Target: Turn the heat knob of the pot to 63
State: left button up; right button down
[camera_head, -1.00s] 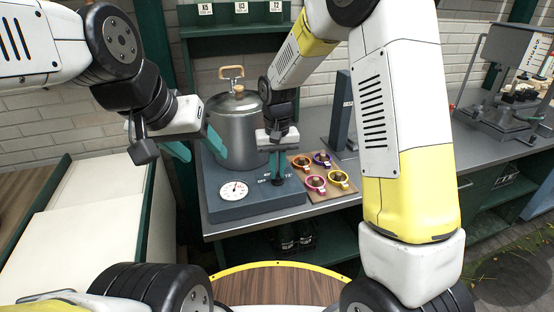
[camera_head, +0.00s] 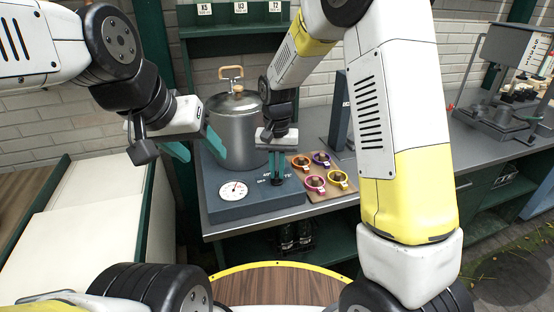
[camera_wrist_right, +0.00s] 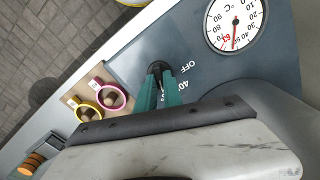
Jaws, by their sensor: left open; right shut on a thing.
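The steel pot (camera_head: 236,135) stands lidded on the blue-grey heating base (camera_head: 250,205). The round white dial (camera_head: 234,191) is on the base's front. In the right wrist view the dial (camera_wrist_right: 250,22) carries a red 63 mark, and its needle points close to the 50 side of that mark. My right gripper (camera_head: 276,176) is shut on the dark heat knob (camera_wrist_right: 156,69), with OFF and 40 printed beside it. The fingers hide part of the knob. My left gripper (camera_head: 196,150) is open and empty, left of the pot.
A brown board (camera_head: 322,171) with several coloured ring-handled pieces lies right of the base, close to my right gripper. A dark upright stand (camera_head: 340,115) is behind it. The bench's front edge runs just below the base.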

aim_at(277, 174)
jog(key=c, duration=1.5)
grip_release()
jog(key=shift+r, duration=3.95)
jog(key=shift+d, duration=0.1)
